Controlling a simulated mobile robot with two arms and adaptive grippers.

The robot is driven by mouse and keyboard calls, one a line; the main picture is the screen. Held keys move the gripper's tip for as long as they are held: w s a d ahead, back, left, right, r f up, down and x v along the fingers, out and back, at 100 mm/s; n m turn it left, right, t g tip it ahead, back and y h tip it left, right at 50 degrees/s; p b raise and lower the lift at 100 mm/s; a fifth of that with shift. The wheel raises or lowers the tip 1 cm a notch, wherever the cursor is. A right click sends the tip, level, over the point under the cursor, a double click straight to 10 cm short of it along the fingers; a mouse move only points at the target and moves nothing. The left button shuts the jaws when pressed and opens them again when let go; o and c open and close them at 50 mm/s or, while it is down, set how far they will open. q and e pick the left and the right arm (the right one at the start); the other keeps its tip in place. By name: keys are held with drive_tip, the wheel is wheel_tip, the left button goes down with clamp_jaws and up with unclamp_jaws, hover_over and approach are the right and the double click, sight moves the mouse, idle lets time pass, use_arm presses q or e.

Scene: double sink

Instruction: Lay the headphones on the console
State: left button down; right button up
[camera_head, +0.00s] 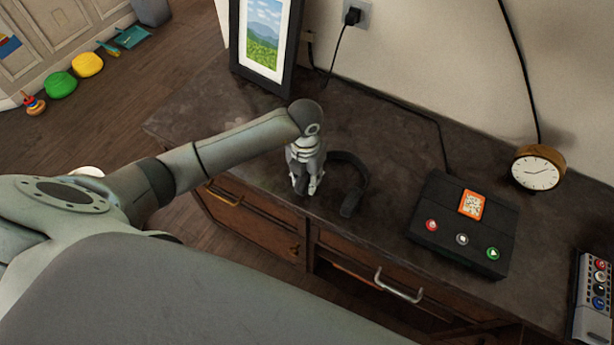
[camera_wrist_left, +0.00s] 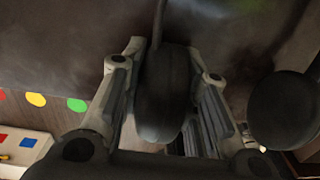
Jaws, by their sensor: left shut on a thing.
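The dark headphones (camera_head: 359,174) are at the front edge of the dark cabinet top, left of the console. My left gripper (camera_head: 305,190) reaches down over them and is shut on one ear cup. In the left wrist view that ear cup (camera_wrist_left: 165,95) sits between the two fingers, and the other ear cup (camera_wrist_left: 285,110) shows to the right. I cannot tell whether the headphones touch the top or hang just above it. My right gripper is not in view.
A framed picture (camera_head: 265,40) stands at the back left. A round wooden clock (camera_head: 538,168) is behind the console, and a grey device with coloured buttons (camera_head: 594,295) is at the right. Black cables run along the wall. The cabinet top between headphones and console is clear.

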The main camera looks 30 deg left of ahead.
use_arm(q)
drive_tip(key=c, duration=1.1)
unclamp_jaws()
drive_tip(key=shift+r, duration=0.4)
wheel_tip(320, 180, up, 11)
drive_tip(key=shift+a+r+b, duration=0.15)
drive_tip(key=shift+r+b, duration=0.05)
drive_tip(key=shift+b, duration=0.7)
